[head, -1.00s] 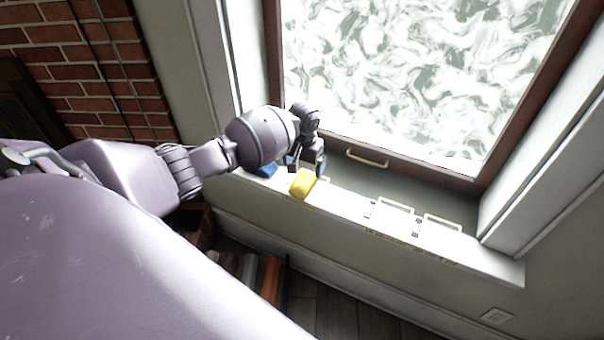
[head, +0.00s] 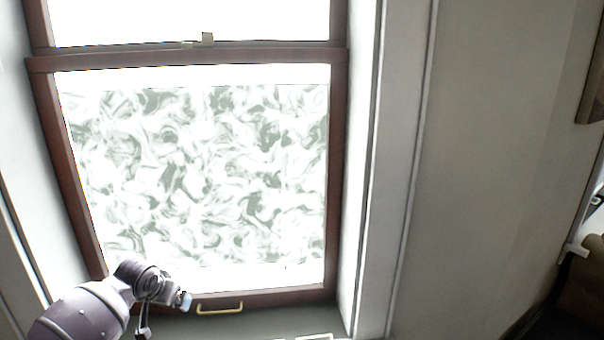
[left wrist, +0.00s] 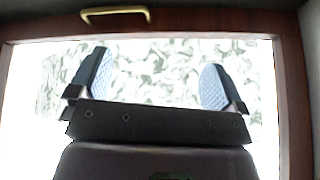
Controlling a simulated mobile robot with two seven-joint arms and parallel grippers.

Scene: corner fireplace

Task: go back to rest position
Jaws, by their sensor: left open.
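My left gripper (head: 165,316) is at the bottom left of the head view, in front of the lower corner of the window. In the left wrist view, its two blue-padded fingers (left wrist: 156,82) are wide apart with nothing between them. The frosted, swirl-patterned window pane (left wrist: 150,60) shows behind them. My right gripper is in neither view.
The brown-framed window (head: 338,180) fills the left of the head view. Its brass handle (head: 219,308) is just right of my left gripper and shows in the wrist view (left wrist: 115,14). A bare wall (head: 490,170) is at right. The sill is mostly cut off.

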